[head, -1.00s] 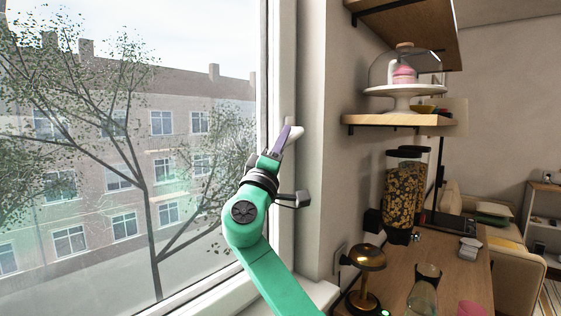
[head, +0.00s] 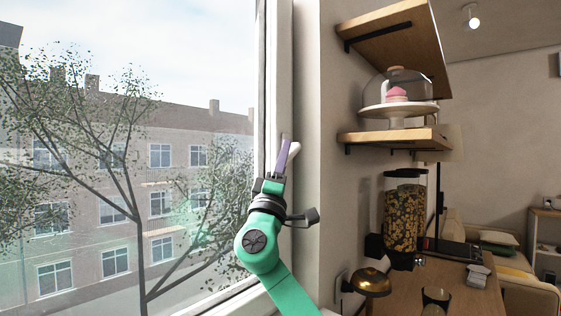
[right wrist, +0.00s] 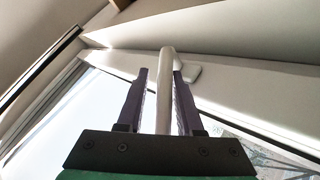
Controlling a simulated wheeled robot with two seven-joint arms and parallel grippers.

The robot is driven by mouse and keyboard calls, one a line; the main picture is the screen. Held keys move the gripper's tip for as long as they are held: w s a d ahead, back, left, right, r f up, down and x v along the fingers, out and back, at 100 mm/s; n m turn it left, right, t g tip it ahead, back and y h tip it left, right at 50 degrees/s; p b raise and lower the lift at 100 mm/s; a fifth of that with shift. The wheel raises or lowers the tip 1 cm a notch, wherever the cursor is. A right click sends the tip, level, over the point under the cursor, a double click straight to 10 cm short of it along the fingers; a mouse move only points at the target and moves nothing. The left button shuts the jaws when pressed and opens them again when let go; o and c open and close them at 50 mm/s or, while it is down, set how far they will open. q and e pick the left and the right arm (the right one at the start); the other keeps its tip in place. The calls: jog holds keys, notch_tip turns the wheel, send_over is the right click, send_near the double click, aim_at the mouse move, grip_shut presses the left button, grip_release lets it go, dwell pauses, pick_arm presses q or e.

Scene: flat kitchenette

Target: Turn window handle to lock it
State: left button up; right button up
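The white window handle (head: 296,151) sits on the white window frame, right of the glass; in the head view my gripper partly hides it. In the right wrist view the handle (right wrist: 166,92) runs lengthwise between my two purple fingers, with its mount on the frame beyond them. My right gripper (head: 284,156), on a green arm, is at the handle. In the right wrist view my right gripper (right wrist: 160,72) is open around the handle, with a gap on the left finger's side; the right finger looks very close to it. My left gripper is not in view.
The wall edge and two wooden shelves (head: 395,137) stand right of the window. A glass-domed cake stand (head: 398,108) is on the lower shelf. Below are a cereal dispenser (head: 404,215), a brass lamp (head: 371,282) and a counter (head: 400,300).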

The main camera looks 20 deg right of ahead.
jog(key=shift+d+f, duration=0.1)
jog(key=shift+d, duration=0.05)
jog(key=shift+f, duration=0.1)
jog(key=shift+a+f, duration=0.1)
jog(key=shift+a, duration=0.1)
jog(key=b+v, duration=0.6)
jog(key=v, duration=0.8)
jog(key=shift+s, duration=0.2)
jog(key=shift+f, duration=0.1)
jog(key=shift+c, duration=0.2)
